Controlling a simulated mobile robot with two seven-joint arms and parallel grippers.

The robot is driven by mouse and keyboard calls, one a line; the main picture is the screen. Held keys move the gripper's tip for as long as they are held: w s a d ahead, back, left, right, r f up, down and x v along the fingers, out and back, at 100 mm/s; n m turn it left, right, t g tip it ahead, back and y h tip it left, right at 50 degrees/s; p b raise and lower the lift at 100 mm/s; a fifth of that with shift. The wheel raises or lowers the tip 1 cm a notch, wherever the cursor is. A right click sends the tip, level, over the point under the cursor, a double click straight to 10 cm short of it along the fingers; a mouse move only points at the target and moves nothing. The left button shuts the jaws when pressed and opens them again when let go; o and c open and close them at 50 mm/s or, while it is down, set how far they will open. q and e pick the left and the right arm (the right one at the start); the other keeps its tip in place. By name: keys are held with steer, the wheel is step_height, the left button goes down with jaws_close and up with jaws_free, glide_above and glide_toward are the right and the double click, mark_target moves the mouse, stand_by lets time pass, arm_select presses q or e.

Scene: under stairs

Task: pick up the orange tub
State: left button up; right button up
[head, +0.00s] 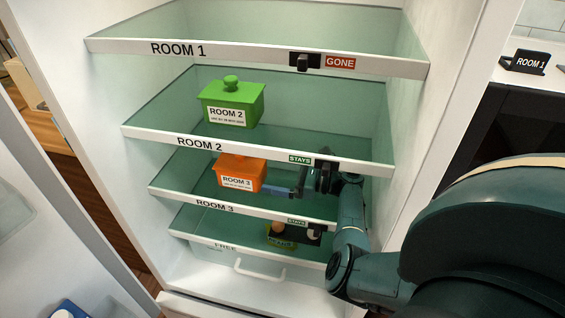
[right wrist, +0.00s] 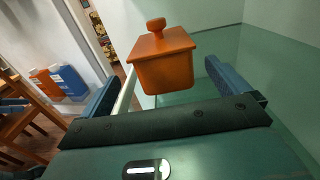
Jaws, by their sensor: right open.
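The orange tub (head: 240,172) has a lid with a knob and a white label reading ROOM 3. It stands upright on the glass shelf marked ROOM 3 (head: 262,209), inside the white cabinet. My right gripper (head: 270,190) reaches in from the right, just beside the tub, with its fingers pointing left at it. In the right wrist view the tub (right wrist: 163,62) shows ahead, between the two spread fingers of the gripper (right wrist: 162,80). A gap shows on each side, and I see no finger closed on it. My left gripper is not in view.
A green lidded tub (head: 231,103) stands on the ROOM 2 shelf (head: 262,149) above. The ROOM 1 shelf (head: 260,57) looks empty. Small items (head: 283,239) sit on the shelf below. The cabinet's right wall (head: 408,115) is close to my right arm.

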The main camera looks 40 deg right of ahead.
mark_target(252, 168)
steer(key=shift+w+d, duration=0.15)
steer(key=shift+d, duration=0.05)
steer(key=shift+a, duration=0.1)
steer(key=x, duration=0.7)
steer(key=shift+w+a, duration=0.15)
steer(key=shift+w, duration=0.05)
steer(key=shift+c, duration=0.6)
steer(key=c, duration=1.1)
steer(key=shift+c, duration=0.2)
